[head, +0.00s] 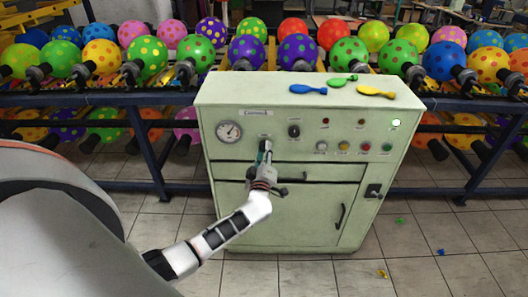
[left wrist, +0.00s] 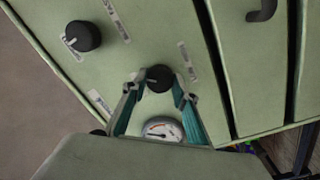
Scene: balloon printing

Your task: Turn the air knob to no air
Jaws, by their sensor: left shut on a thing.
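The pale green control cabinet (head: 350,97) stands in the middle of the head view. My left gripper (head: 264,150) is at its front panel, right of the round gauge (head: 228,131). In the left wrist view, its teal fingers are closed around a round black knob (left wrist: 159,77) just beside the gauge (left wrist: 162,130). A second black knob (head: 294,131) is to the right in the head view and free; it also shows in the left wrist view (left wrist: 82,36). The labels are too small to read. My gripper hides the held knob in the head view. My right gripper is not in view.
Yellow, green and blue flat balloons (head: 308,89) lie on the cabinet top. Coloured buttons (head: 344,147) and a black handle (head: 340,216) are on its front. Racks of dotted balloons (head: 247,52) stand behind. The tiled floor (head: 450,275) in front has small scraps.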

